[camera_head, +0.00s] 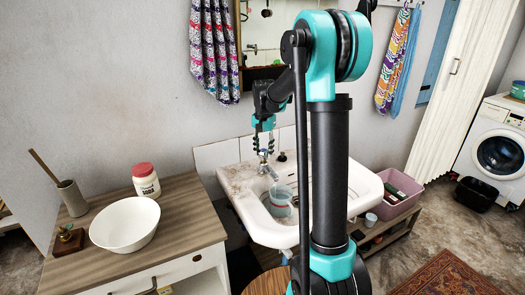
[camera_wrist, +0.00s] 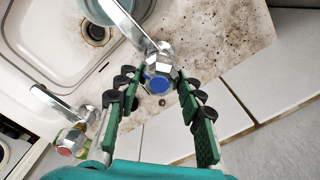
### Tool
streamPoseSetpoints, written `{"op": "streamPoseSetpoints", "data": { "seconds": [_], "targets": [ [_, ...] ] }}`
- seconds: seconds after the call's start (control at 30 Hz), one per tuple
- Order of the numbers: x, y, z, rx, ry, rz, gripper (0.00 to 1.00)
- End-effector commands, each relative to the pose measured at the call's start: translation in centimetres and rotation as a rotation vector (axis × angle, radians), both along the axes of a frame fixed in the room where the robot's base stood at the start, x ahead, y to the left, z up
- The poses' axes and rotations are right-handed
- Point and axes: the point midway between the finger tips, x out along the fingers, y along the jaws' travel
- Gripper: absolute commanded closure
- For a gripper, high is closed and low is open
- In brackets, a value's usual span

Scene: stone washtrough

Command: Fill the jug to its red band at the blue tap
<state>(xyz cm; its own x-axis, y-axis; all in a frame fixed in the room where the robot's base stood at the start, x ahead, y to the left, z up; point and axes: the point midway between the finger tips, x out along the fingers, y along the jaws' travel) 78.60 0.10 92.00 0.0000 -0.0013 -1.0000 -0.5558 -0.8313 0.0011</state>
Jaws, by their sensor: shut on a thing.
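A translucent pale-blue jug (camera_head: 281,203) stands in the white basin (camera_head: 250,215) under the tap spout, with a reddish band faintly visible on it. In the wrist view only part of the jug (camera_wrist: 105,12) shows at the top edge. The blue tap (camera_wrist: 158,84) is chrome with a blue-marked knob, and its spout reaches over the jug. My gripper (camera_wrist: 156,92) is shut on the blue tap's knob, with fingers on both sides; in the head view my gripper (camera_head: 264,143) comes down from above. The water level in the jug cannot be made out.
A red-marked tap (camera_wrist: 70,143) is beside the blue one. A wooden counter (camera_head: 185,240) at left holds a white bowl (camera_head: 125,225), a red-lidded jar (camera_head: 146,183) and a brush holder (camera_head: 72,198). A pink crate (camera_head: 398,198) is at right.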

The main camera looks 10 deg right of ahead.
Motion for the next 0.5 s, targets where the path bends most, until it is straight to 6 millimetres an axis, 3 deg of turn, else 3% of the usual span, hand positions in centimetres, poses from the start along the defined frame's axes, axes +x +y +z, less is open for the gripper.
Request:
{"op": "streamPoseSetpoints", "data": {
  "seconds": [0.13,0.17,0.3,0.5],
  "targets": [
    [0.08,0.07,0.04,0.002,-0.001,-0.001,0.91],
    [0.08,0.07,0.03,0.001,-0.002,-0.001,0.60],
    [0.07,0.06,0.03,0.002,-0.001,-0.001,0.43],
    [0.04,0.04,0.02,0.001,-0.001,-0.002,0.41]
  ]
}}
